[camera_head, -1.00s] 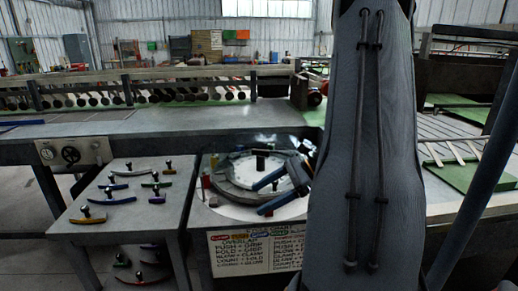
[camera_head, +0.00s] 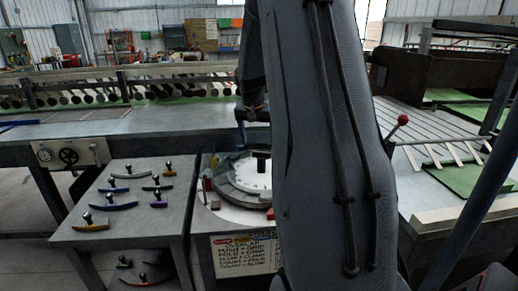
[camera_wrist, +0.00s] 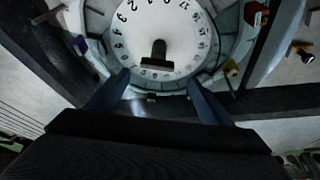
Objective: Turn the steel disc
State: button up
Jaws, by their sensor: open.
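The round grey steel disc (camera_head: 232,190) lies flat on the stand, with a white numbered dial (camera_head: 250,173) on it. A short dark upright knob (camera_head: 262,160) stands on the dial. In the wrist view the dial (camera_wrist: 150,22) fills the upper middle, and the knob (camera_wrist: 158,55) is near its lower edge. My gripper (camera_wrist: 158,77) is open, its two blue fingers apart on either side below the knob, with nothing between them. In the head view only a blue finger part shows above and behind the disc; my arm hides the disc's right side.
A side table (camera_head: 78,232) at left holds several coloured curved pieces with dark knobs. Red (camera_wrist: 255,14), purple (camera_wrist: 78,45) and yellow (camera_wrist: 231,68) markers stand around the disc. A lettered sign (camera_head: 243,252) hangs in front. A red-knobbed lever (camera_head: 402,120) is at right.

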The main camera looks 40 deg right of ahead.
aim_at(261, 153)
jog(key=shift+p+x, duration=1.1)
jog(key=shift+x, duration=2.65)
jog(key=shift+s+d, duration=0.15)
